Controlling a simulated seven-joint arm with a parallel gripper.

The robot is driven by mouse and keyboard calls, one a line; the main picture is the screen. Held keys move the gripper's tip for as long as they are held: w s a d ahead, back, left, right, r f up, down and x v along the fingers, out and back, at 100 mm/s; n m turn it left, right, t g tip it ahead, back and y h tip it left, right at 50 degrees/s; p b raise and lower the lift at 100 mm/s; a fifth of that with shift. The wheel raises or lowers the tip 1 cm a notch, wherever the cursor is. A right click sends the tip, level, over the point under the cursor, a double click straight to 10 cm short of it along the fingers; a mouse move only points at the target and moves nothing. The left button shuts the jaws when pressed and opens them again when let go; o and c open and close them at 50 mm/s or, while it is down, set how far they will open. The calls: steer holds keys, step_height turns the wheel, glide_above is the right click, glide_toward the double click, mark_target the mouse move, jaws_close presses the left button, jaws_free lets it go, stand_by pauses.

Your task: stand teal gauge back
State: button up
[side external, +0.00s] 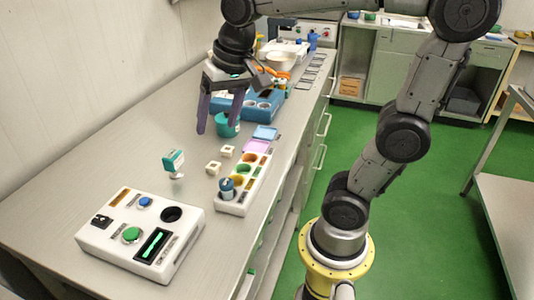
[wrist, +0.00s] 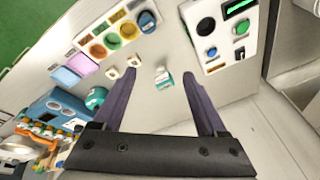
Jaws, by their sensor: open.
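The teal gauge (side external: 174,161) has a teal head on a pale stem and small foot. It is on the grey bench between the wall and the long white tray, and looks slightly tilted; I cannot tell how firmly it stands. In the wrist view the teal gauge (wrist: 163,78) shows between my finger ends, farther off. My gripper (side external: 217,129) is open and empty, fingers pointing down, above the bench and beyond the gauge, near a teal cup (side external: 227,126). The gripper's fingers also show in the wrist view (wrist: 159,78).
A white control box (side external: 100,238) with buttons, a dark round hole and a green display stands nearest. A white tray (side external: 232,207) with coloured wells and a blue knob-like piece lies right of two small cream blocks (side external: 213,168). A blue unit (side external: 264,108) stands farther back. Bench left is clear.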

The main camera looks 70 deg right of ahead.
steer(key=s+a+f+n+t, duration=0.1)
steer(key=s+f+n, duration=0.4)
steer(key=s, duration=0.6)
steer(key=shift+a+f+n+t, duration=0.25)
steer(key=shift+n+t, duration=0.35)
steer(key=shift+n, duration=0.4)
